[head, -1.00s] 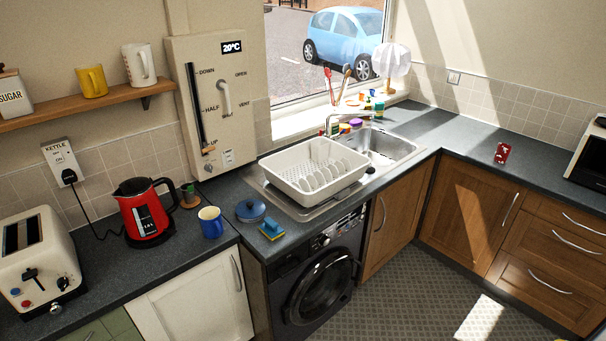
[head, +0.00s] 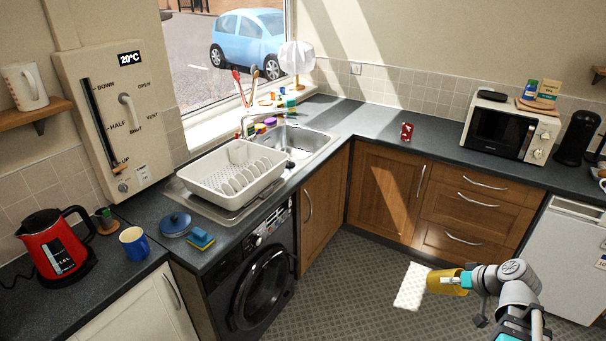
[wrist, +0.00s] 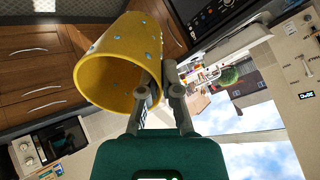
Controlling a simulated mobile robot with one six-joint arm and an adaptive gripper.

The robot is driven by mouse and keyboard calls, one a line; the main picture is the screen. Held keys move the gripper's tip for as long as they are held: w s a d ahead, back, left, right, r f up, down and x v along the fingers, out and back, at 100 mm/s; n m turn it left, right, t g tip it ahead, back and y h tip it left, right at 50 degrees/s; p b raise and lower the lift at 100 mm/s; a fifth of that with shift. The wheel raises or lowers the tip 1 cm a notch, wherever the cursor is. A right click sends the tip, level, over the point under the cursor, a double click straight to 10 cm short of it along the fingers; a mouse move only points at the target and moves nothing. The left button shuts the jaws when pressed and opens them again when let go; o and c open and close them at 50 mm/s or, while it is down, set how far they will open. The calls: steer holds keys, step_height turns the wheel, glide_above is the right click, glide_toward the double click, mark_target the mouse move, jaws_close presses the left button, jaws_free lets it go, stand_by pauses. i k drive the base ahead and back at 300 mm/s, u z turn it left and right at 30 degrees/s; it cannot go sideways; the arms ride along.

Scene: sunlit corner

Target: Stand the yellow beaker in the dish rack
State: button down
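The yellow beaker (head: 441,284) is held by my gripper (head: 467,281) over the floor at the lower right of the head view. The beaker lies roughly on its side there. In the wrist view the beaker (wrist: 118,50) shows pale blue specks and an open mouth. My gripper (wrist: 158,82) is shut on its wall near the rim, apparently one finger inside and one outside. The white dish rack (head: 225,202) stands on the drainer left of the sink, well away from the beaker.
The sink (head: 300,145) and tap (head: 246,122) are right of and behind the rack.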

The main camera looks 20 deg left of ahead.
mark_target(215, 178)
steer(key=u, duration=1.5)
